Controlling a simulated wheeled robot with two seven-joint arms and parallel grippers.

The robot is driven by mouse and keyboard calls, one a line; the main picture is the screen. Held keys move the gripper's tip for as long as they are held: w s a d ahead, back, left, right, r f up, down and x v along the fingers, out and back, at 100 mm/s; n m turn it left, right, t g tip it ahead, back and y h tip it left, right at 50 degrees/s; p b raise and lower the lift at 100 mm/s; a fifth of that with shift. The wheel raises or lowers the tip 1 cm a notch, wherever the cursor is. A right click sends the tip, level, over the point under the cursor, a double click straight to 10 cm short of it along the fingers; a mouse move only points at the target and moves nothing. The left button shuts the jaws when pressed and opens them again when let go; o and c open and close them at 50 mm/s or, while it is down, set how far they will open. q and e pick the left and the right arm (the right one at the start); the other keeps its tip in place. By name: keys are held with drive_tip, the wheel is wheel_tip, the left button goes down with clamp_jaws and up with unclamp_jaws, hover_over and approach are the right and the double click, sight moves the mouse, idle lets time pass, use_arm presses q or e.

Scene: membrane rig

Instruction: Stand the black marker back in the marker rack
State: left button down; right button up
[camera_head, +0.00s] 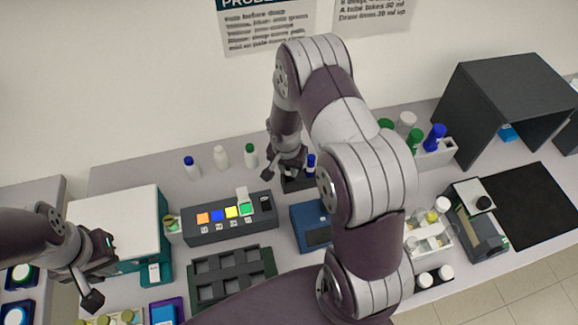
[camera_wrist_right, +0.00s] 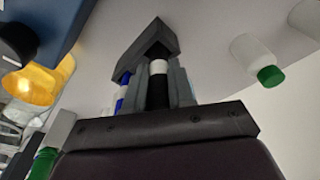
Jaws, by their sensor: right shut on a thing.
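My right gripper (camera_head: 290,170) points down at the marker rack (camera_head: 297,184) at the back of the bench. In the right wrist view my right gripper (camera_wrist_right: 158,88) is shut on the black marker (camera_wrist_right: 157,92), which has a white band. The marker is upright with its lower end at the dark rack (camera_wrist_right: 145,48); I cannot tell whether it is fully seated. The head view does not show the black marker. A blue marker (camera_head: 311,162) stands in the rack close beside the gripper. My left gripper (camera_head: 100,262) is at the left, apart from the rack; its jaw opening is unclear.
Several bottles, including a green-capped one (camera_head: 250,155), stand left of the rack. A grey box with coloured squares (camera_head: 228,222) and a blue box (camera_head: 310,225) are in front of it. A dark green tray (camera_head: 232,278) lies nearer. My right arm hides the middle right.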

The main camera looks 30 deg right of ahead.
drive_tip(key=shift+s, duration=0.1)
drive_tip(key=shift+f+b, duration=0.3)
drive_tip(key=shift+b, duration=0.15)
drive_tip(key=o, duration=1)
drive_tip(key=r+p, duration=0.2)
drive_tip(key=r, duration=0.2)
drive_tip(key=a+r+p, duration=0.1)
drive_tip(key=r+p, duration=0.2)
drive_tip(key=r, duration=0.1)
drive_tip(key=s+r+p, duration=0.1)
drive_tip(key=r+p, duration=0.2)
drive_tip(key=r, duration=0.1)
drive_tip(key=shift+a+r, duration=0.2)
drive_tip(key=shift+r, duration=0.1)
